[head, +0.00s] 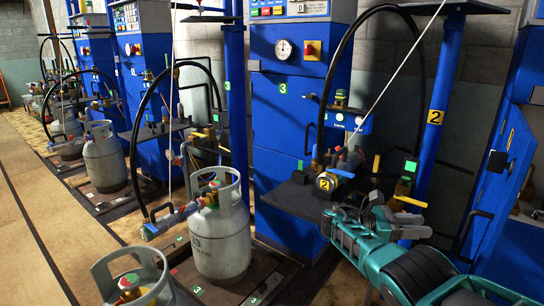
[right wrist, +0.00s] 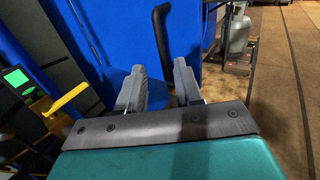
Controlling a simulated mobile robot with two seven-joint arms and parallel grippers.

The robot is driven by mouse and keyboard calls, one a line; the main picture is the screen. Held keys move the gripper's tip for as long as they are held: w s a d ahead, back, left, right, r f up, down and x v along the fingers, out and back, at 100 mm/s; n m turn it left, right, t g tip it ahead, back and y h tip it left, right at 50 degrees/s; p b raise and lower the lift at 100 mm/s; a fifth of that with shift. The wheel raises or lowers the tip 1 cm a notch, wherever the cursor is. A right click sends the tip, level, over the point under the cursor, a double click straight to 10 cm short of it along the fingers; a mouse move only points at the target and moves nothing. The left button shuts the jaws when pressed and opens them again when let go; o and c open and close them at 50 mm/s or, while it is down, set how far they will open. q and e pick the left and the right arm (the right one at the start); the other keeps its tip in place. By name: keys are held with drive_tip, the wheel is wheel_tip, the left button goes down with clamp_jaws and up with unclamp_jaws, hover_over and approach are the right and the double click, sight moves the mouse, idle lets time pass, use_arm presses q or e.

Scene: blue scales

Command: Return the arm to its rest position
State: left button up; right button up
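My right gripper (head: 424,217) is at the lower right of the head view, at the end of my teal arm, in front of a blue post. In the right wrist view its two grey fingers (right wrist: 160,88) stand apart with nothing held between them. A black handle (right wrist: 162,40) on a blue panel shows beyond the fingertips; I cannot tell the exact distance. My left arm and gripper are not in view.
A blue scale cabinet (head: 295,110) with a dial stands just left of my gripper. A blue door (head: 505,170) stands to its right. Grey gas cylinders (head: 220,240) and hoses line the left. The floor at far left (head: 25,230) is clear.

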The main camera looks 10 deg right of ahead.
drive_tip(key=s+a+f+t+y, duration=0.1)
drive_tip(key=a+f+t+y, duration=0.2)
drive_tip(key=f, duration=0.7)
drive_tip(key=s+a+f+t+y, duration=0.2)
drive_tip(key=a+f+t+y, duration=0.1)
drive_tip(key=f, duration=0.7)
drive_tip(key=s+a+f+m+t+y, duration=0.4)
drive_tip(key=s+a+f+y, duration=0.4)
drive_tip(key=a, duration=0.4)
drive_tip(key=s+a+r+m+t+y, duration=0.55)
drive_tip(key=s+a+r+m, duration=0.25)
drive_tip(key=s+a+r, duration=0.3)
use_arm(q)
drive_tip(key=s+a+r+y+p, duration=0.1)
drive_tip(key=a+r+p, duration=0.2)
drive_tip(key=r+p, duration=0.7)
drive_tip(key=p, duration=0.4)
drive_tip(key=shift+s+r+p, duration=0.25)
drive_tip(key=shift+p, duration=0.1)
use_arm(e)
drive_tip(key=s+d+r, duration=0.1)
drive_tip(key=d+r, duration=0.2)
drive_tip(key=r, duration=0.7)
drive_tip(key=shift+d+r, duration=0.15)
drive_tip(key=shift+r, duration=0.15)
